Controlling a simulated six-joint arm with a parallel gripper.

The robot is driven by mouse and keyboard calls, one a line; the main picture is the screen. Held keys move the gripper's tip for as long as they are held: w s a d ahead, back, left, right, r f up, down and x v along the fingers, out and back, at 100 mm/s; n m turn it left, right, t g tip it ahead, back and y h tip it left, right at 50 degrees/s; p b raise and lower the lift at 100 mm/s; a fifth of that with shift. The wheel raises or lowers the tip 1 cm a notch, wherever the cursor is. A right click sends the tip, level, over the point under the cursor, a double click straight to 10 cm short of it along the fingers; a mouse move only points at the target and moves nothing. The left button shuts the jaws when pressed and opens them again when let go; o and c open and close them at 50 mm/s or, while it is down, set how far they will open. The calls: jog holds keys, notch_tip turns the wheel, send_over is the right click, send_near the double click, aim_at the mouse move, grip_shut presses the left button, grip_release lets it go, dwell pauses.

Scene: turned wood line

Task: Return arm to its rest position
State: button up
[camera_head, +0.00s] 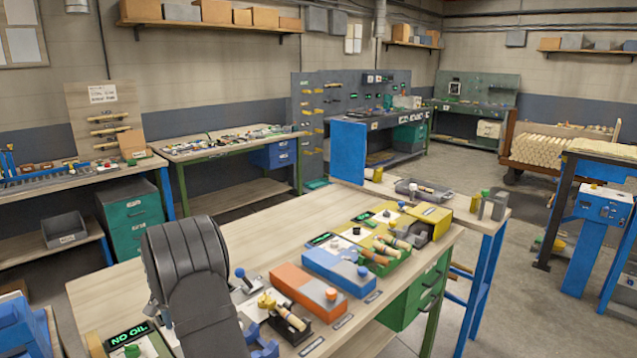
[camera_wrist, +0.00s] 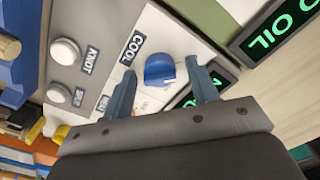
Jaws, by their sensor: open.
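My gripper (camera_wrist: 163,84) is open in the wrist view, its two grey-blue fingers apart. A round blue knob (camera_wrist: 160,70) on a panel labelled COOL shows in the gap between the fingertips. Nothing is seen held, and I cannot tell whether a finger touches the knob.
The wrist view shows white buttons (camera_wrist: 65,51) beside a KNOT label and a lit green NO OIL display (camera_wrist: 280,28). The bench's far left is clear.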

jog(key=m, duration=0.4)
jog(key=shift+m, duration=1.9)
dwell(0.7)
